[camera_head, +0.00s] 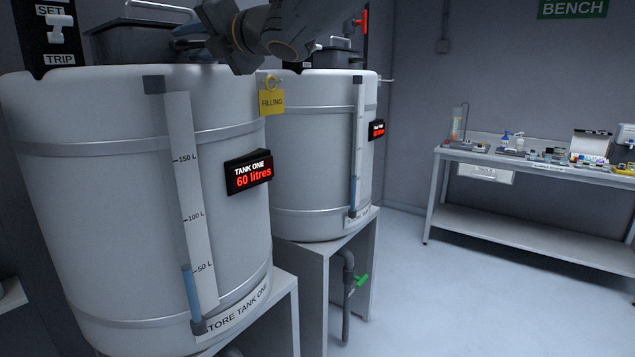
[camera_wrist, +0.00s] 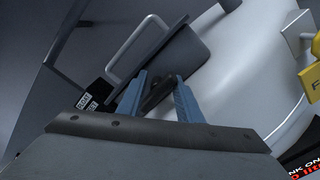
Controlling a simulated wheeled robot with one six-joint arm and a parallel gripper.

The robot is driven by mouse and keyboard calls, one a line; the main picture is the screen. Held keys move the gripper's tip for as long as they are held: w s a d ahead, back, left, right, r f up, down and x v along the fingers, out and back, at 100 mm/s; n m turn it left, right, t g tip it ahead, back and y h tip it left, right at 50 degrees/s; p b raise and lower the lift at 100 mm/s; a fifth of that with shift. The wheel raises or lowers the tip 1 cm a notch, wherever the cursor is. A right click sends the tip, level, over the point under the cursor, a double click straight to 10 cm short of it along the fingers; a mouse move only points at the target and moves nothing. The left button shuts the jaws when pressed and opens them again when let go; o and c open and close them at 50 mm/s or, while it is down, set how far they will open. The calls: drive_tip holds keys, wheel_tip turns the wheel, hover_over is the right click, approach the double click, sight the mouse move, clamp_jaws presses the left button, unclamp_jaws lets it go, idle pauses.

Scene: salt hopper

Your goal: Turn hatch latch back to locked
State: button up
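The hatch lid (camera_head: 130,42) is a dark box-like cover with a light loop handle (camera_head: 160,8) on top of tank one (camera_head: 95,200). The wrist view also shows the grey lid (camera_wrist: 185,65) and its handle (camera_wrist: 138,45). A small dark piece, which looks like the hatch latch (camera_wrist: 158,92), lies between the blue fingers of my gripper (camera_wrist: 160,97). The fingers stand apart on either side of it. I cannot tell whether they touch it. In the head view my arm covers the right side of the lid and the latch is hidden.
A second tank (camera_head: 315,170) stands close behind, with a yellow FILLING tag (camera_head: 271,101) between. Tank one's display (camera_head: 249,172) reads 60 litres. A black SET/TRIP panel (camera_head: 55,35) is at upper left. Small black labels (camera_wrist: 90,98) show by the lid. A bench (camera_head: 540,165) stands right; the floor between is clear.

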drive_tip(key=n, duration=0.3)
drive_tip(key=n+b, duration=0.1)
drive_tip(key=n, duration=0.1)
drive_tip(key=shift+s+a+r, duration=0.1)
drive_tip(key=shift+s+r, duration=0.05)
drive_tip(key=shift+r, duration=0.15)
drive_tip(key=n, duration=0.5)
drive_tip(key=shift+s+a+r, duration=0.1)
drive_tip(key=shift+s+a, duration=0.1)
drive_tip(key=w+d+b+v, duration=0.1)
drive_tip(key=b+v, duration=0.2)
drive_tip(key=v, duration=0.5)
drive_tip(key=w+d+f+m+h, duration=0.1)
drive_tip(key=f, duration=0.1)
drive_tip(key=w+d+f+m+t, duration=0.1)
drive_tip(key=f+m, duration=0.1)
drive_tip(key=w+d+f+m+h, duration=0.1)
drive_tip(key=f+m, duration=0.1)
drive_tip(key=shift+d+f+h, duration=0.1)
drive_tip(key=shift+f+h, duration=0.05)
drive_tip(key=shift+h, duration=0.15)
drive_tip(key=w+d+f+m+h+b, duration=0.1)
drive_tip(key=d+f+m+h, duration=0.3)
drive_tip(key=d+f+m, duration=0.3)
drive_tip(key=w+d+f+m+h+b, duration=0.1)
drive_tip(key=d+f+m+h, duration=0.3)
drive_tip(key=f, duration=1.2)
drive_tip(key=shift+w+d+m+g+b, duration=0.4)
drive_tip(key=shift+w+d+m, duration=0.25)
drive_tip(key=shift+d+m, duration=2)
